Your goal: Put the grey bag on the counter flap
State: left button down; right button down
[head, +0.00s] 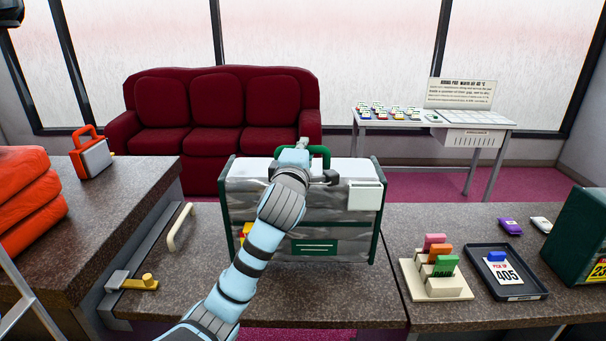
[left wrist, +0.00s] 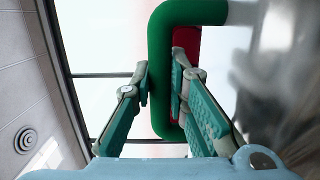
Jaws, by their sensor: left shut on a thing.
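In the left wrist view the handle (left wrist: 160,70) passes between the fingers of my left gripper (left wrist: 160,85), and the grey bag (left wrist: 285,90) blurs at the right. My left arm hides part of the bag's front. My right gripper is not in view.
A pale pull handle (head: 180,228) and a yellow latch (head: 140,283) are at the flap's left. A tag stand (head: 435,290), black tray (head: 530,286) and green box (head: 585,235) stand on the right counter. Orange bags (head: 25,200) lie left. A red sofa (head: 220,110) is behind.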

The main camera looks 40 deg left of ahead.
pick_arm(q)
jog(key=shift+s+d+f, duration=0.1)
jog(key=shift+d+f, duration=0.05)
jog(key=shift+f, duration=2.3)
jog(key=c, duration=2)
grip_release()
jog(key=shift+f, duration=0.15)
jog(key=o, duration=0.4)
jog(key=shift+c, duration=0.2)
jog(key=shift+o, duration=0.3)
jog(key=shift+r, duration=0.2)
jog(key=b+v, duration=0.1)
jog(key=v, duration=1.1)
